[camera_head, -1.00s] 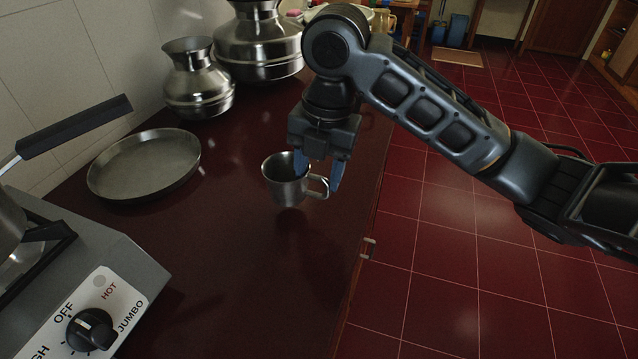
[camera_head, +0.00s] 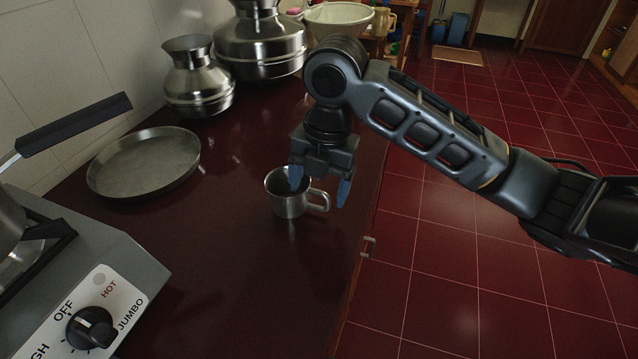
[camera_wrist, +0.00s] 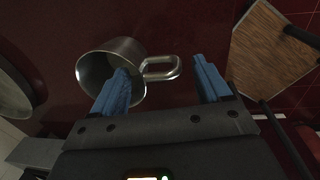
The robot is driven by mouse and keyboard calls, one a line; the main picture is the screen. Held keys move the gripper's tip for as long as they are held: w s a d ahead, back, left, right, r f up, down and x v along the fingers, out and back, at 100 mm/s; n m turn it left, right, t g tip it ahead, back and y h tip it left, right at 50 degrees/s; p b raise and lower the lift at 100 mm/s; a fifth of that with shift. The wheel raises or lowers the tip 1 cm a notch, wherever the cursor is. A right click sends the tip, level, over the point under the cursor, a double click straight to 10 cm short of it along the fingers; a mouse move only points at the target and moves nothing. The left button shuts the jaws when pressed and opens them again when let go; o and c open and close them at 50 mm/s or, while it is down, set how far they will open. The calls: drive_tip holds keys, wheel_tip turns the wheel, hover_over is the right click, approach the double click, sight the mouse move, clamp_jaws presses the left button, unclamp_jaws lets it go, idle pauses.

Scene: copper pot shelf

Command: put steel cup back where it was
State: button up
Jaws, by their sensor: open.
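The steel cup (camera_head: 289,204) stands upright on the dark red counter (camera_head: 230,270), its handle pointing right. My gripper (camera_head: 320,184) is open just above it, with blue fingertips. In the head view one finger overlaps the cup's mouth and the other is right of the handle. In the wrist view the cup (camera_wrist: 100,75) lies at the left finger, and its handle reaches into the gap between the fingers. I cannot tell whether the left finger touches the cup.
A shallow steel pan (camera_head: 145,163) lies left of the cup. Two steel pots, a smaller one (camera_head: 197,82) and a larger one (camera_head: 259,45), stand behind. A stove (camera_head: 105,300) is at the lower left. The counter's right edge is close to the gripper.

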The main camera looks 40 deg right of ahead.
wheel_tip(320, 180, up, 12)
drive_tip(key=s+p, duration=0.1)
drive_tip(key=shift+d+r, duration=0.15)
drive_tip(key=shift+d, duration=0.2)
